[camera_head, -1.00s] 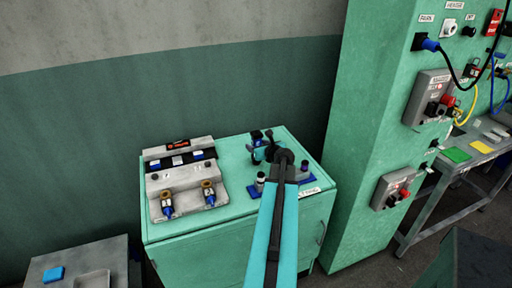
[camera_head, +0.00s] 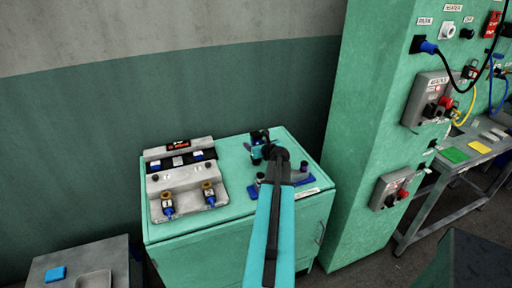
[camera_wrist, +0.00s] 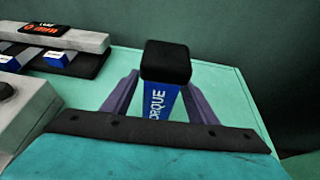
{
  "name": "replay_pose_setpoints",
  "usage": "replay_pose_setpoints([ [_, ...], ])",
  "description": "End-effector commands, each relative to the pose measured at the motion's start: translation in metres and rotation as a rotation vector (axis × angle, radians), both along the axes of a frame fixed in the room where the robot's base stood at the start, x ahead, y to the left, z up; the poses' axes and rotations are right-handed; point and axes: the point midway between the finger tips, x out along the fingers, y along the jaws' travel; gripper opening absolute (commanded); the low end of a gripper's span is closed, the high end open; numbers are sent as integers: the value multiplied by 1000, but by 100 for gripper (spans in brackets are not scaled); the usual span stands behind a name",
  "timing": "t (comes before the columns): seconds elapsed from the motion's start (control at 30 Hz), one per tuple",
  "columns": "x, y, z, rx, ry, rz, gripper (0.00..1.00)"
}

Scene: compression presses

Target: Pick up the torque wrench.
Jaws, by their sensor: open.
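The torque wrench (camera_wrist: 160,104) stands in the middle of the wrist view. It shows a black block on top and a blue face below with part of the word "TORQUE" on it. My gripper (camera_wrist: 162,77) is open, with one finger on each side of the wrench. I cannot tell whether either finger touches it. The wrench's lower end is hidden by my wrist. In the head view, the black top of the wrench (camera_head: 257,136) shows just beyond my gripper, over the green cabinet; my arm covers much of that area.
The green cabinet (camera_head: 225,231) carries a grey panel (camera_head: 180,179) on its left half, with two blue-and-brass fittings. A blue base (camera_head: 305,183) lies at the right. A tall green control cabinet (camera_head: 366,130) stands to the right. A wall rises behind.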

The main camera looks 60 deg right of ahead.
Motion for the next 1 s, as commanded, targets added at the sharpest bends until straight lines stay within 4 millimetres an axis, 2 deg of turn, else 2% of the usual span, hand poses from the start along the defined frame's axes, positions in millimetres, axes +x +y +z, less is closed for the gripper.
replay_pose_setpoints([
  [0.1, 10, -6, -3, 0, 0, 1, 53],
  [0.27, 17, -9, -7, -1, 1, 3, 53],
  [0.87, 17, -10, -8, 0, 0, 1, 53],
  [1.0, 17, -10, -8, 0, 0, 1, 33],
])
